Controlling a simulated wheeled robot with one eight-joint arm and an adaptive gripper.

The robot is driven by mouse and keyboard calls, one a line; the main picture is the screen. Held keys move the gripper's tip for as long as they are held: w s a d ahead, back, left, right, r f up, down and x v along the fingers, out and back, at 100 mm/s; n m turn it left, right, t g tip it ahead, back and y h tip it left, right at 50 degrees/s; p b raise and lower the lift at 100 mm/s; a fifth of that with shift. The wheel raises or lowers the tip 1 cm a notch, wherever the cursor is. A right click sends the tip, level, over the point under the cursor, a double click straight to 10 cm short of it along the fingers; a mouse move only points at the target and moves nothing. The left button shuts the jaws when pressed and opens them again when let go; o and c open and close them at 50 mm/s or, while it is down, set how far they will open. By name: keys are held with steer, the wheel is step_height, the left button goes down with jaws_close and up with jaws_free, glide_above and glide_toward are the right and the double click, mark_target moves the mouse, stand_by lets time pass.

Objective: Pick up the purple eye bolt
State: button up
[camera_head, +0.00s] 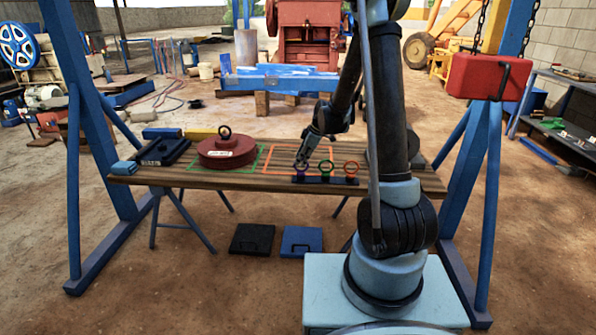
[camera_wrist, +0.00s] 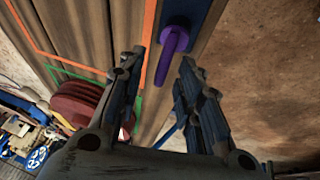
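The purple eye bolt (camera_head: 301,172) stands in a dark blue rack (camera_head: 333,181) at the front edge of the wooden table. In the wrist view the purple eye bolt (camera_wrist: 174,40) shows its ring ahead of my fingertips, slightly above the gap between them. My gripper (camera_head: 303,157) is just above and behind the bolt in the head view. In the wrist view my gripper (camera_wrist: 163,62) is open, with nothing between its fingers. Whether a finger touches the bolt is hard to tell.
A green eye bolt (camera_head: 326,168) and an orange one (camera_head: 351,168) stand to the right in the same rack. A red round weight (camera_head: 226,152) with a black ring sits to the left. A red block (camera_head: 489,77) hangs on chains at the right.

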steer(key=shift+f, duration=0.15)
jaws_close()
